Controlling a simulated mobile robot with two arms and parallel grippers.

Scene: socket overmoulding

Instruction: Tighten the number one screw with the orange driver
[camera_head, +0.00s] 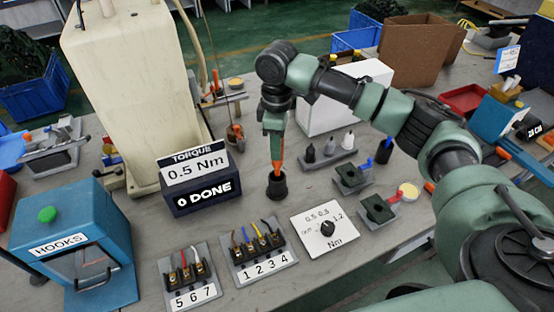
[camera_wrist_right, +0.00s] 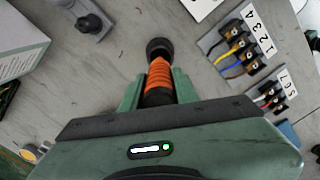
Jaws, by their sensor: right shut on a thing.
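My right gripper (camera_head: 273,126) points down and is shut on the orange driver (camera_head: 276,152). In the right wrist view, the driver's ribbed orange handle (camera_wrist_right: 159,76) lies between the fingers (camera_wrist_right: 157,90). The driver's lower end is at a round black cup (camera_head: 277,188) on the table and is hidden there. The terminal block labelled 1 2 3 4 (camera_head: 262,271) stands in front, with wires in its screw terminals. Number one is at its left end. The block also shows in the right wrist view (camera_wrist_right: 262,48). My left gripper is not in view.
A torque display (camera_head: 198,180) reads 0.5 Nm and 0 DONE. A dial plate (camera_head: 325,231) lies right of the block, and a 5 6 7 block (camera_head: 190,295) lies left. A bit rack (camera_head: 328,160) and a blue HOOKS box (camera_head: 75,245) stand nearby.

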